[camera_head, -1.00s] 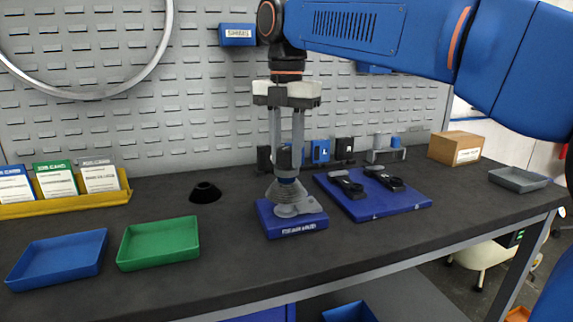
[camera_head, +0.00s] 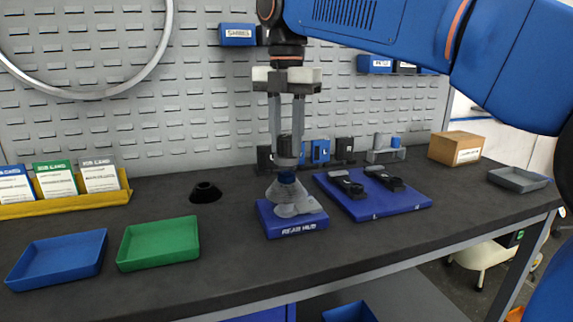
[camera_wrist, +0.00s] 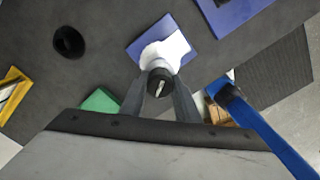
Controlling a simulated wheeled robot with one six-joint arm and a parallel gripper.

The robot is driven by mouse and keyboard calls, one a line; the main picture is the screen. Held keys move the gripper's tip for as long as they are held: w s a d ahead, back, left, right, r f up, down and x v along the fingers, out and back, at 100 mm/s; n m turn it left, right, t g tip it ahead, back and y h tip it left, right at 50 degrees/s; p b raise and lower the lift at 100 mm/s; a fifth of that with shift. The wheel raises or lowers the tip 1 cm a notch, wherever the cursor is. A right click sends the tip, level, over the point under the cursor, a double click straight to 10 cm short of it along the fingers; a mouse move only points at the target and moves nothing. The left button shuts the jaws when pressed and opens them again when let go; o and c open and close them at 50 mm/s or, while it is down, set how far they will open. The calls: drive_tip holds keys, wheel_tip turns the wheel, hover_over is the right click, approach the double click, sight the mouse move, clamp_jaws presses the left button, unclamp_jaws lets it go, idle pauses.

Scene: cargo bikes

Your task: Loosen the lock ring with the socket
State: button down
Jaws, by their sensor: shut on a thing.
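My gripper (camera_head: 287,158) is shut on the socket (camera_head: 285,147), a dark and grey upright cylinder between its two long grey fingers. The socket is above the grey cone-shaped sprocket stack (camera_head: 288,192) on the blue block labelled rear hub (camera_head: 298,229). A small bluish piece (camera_head: 286,176) shows at the top of the stack, just under the socket; whether it is the lock ring, and whether the socket touches it, I cannot tell. In the wrist view the socket's dark round end (camera_wrist: 160,83) lies between the fingers, in front of the pale sprockets (camera_wrist: 170,50).
A blue board (camera_head: 385,203) with two black parts lies right of the block. Green (camera_head: 158,243) and blue (camera_head: 58,258) trays and a black cone (camera_head: 205,192) are to the left. A grey tray (camera_head: 519,180) and a cardboard box (camera_head: 456,147) stand at the far right. A pegboard stands behind.

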drive_tip(key=shift+r, duration=1.8)
